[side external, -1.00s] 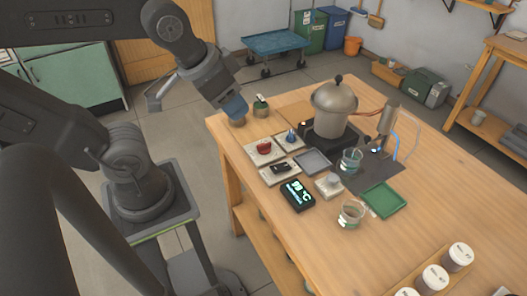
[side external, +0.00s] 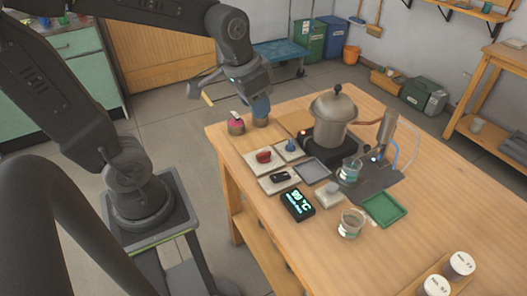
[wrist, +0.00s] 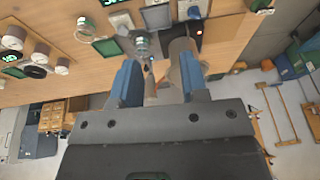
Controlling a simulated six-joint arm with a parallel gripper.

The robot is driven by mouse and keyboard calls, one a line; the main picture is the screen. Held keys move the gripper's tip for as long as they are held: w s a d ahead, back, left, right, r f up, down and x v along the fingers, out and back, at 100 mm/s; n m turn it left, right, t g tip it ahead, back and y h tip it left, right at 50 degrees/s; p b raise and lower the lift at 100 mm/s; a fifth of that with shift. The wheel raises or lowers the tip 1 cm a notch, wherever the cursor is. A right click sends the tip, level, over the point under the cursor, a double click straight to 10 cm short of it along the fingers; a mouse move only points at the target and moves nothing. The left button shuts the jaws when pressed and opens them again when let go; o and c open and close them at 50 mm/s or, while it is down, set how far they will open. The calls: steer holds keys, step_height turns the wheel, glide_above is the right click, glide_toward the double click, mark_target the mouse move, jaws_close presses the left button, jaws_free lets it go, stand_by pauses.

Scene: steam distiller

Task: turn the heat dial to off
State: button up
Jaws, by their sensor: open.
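A dark red knob (side external: 263,157) sits on a pale square plate on the near left part of the bench. A blue knob (side external: 289,146) and a black switch-like control (side external: 281,176) are on neighbouring plates. No marking shows which is the heat dial, and its setting cannot be read. My gripper (side external: 260,106) points down over the bench's far left corner, behind and apart from the red knob. It overlaps a small brown pot (side external: 261,121) in this view. In the wrist view my gripper (wrist: 158,62) has its blue fingers apart, with no held object clear.
A metal pot (side external: 333,106) stands on a black base, with a copper pipe to its right. A lit display (side external: 298,204), glass beakers (side external: 351,223) and a green tray (side external: 382,209) are nearby. A pink-topped pot (side external: 236,124) stands left of my gripper.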

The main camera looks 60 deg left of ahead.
steer(key=w+a+f+g, duration=0.2)
steer(key=w+a+f, duration=0.2)
steer(key=g, duration=0.1)
glide_above(264, 153)
step_height(264, 153, down, 7)
steer(key=shift+h, duration=0.3)
step_height(264, 153, down, 14)
steer(key=shift+r, duration=0.1)
jaws_close()
